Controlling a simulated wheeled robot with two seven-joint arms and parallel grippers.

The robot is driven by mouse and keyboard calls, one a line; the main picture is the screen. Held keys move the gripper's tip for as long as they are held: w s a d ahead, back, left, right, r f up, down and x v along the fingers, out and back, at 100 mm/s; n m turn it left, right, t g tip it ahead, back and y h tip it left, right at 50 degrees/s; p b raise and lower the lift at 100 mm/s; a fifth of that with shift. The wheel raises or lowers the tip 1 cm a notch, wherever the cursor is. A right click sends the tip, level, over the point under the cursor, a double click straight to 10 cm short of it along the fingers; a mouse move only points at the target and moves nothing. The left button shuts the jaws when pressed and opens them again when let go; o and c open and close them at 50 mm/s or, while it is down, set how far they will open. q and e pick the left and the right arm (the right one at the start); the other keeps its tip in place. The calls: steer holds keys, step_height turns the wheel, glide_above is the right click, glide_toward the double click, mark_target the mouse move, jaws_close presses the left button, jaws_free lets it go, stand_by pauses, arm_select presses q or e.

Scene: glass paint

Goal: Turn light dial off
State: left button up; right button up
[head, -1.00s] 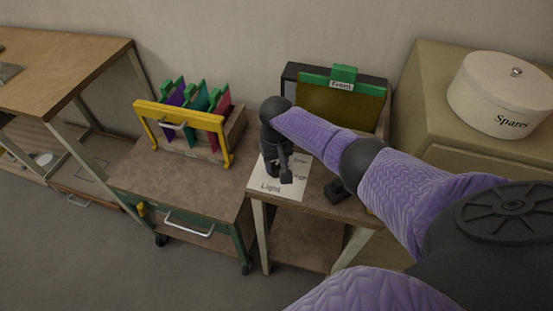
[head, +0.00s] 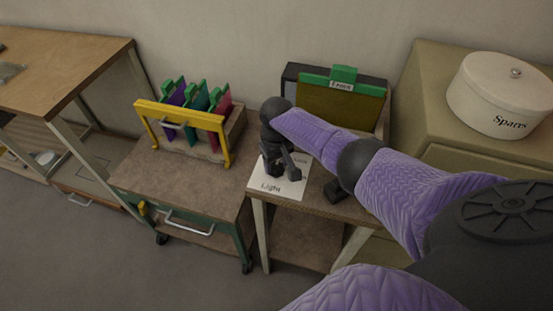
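A white sheet labelled "Light" (head: 268,187) lies on the small brown table (head: 330,208) in the middle of the head view. My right arm reaches in from the right, and my dark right gripper (head: 284,174) points down over this sheet. Its two fingers show apart, with a gap between them. The light dial itself cannot be made out; the gripper covers part of the sheet. Whether the fingers touch anything there cannot be told. My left gripper is not in view.
A trolley with a yellow-handled rack (head: 180,115) is left. A round "Spares" box (head: 500,100) stands on the right cabinet.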

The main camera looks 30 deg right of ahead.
mark_target(276, 165)
steer(key=shift+o, duration=1.4)
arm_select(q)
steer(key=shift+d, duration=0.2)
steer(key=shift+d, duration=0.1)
arm_select(e)
steer(key=shift+r, duration=0.25)
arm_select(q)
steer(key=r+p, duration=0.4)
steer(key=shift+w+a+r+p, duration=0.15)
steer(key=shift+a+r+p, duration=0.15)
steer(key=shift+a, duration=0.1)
arm_select(e)
step_height(276, 165, up, 9)
steer(key=shift+r, duration=0.2)
